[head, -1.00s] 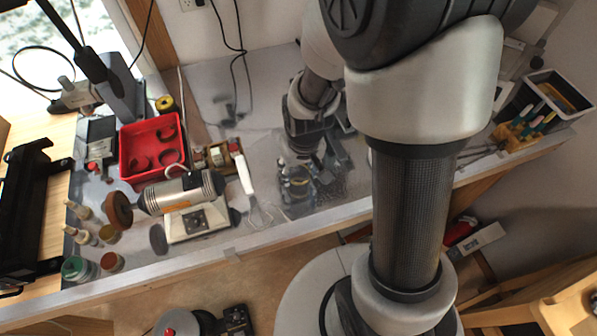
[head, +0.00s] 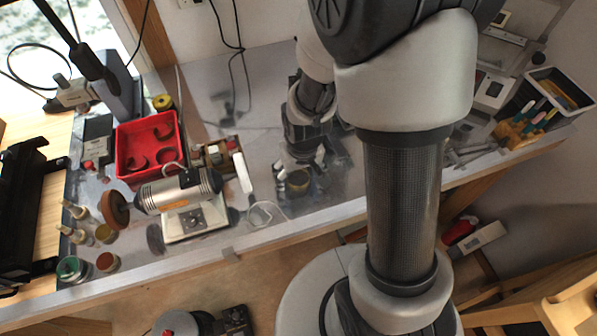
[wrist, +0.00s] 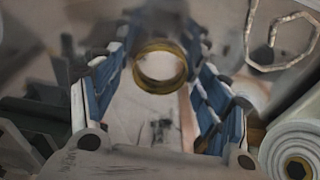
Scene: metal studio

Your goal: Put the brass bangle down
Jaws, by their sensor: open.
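The brass bangle (wrist: 158,89) shows in the wrist view as a ring between the far ends of my fingers, with gaps on both sides. It also shows in the head view (head: 298,190), just below my gripper at the bench's front part. My gripper (head: 300,168) is open over it, fingers pointing down. In the wrist view its blue-padded fingers (wrist: 158,75) stand wide on either side of the ring. The bangle appears to rest on the grey bench top (head: 335,205); blur hides the exact contact.
A bench grinder (head: 190,205) and a red tray (head: 128,150) with dark curved pieces stand left of my gripper. A white-handled tool (head: 242,173) and a bent wire (head: 266,212) lie nearer. A black bin (head: 555,95) is at the far right.

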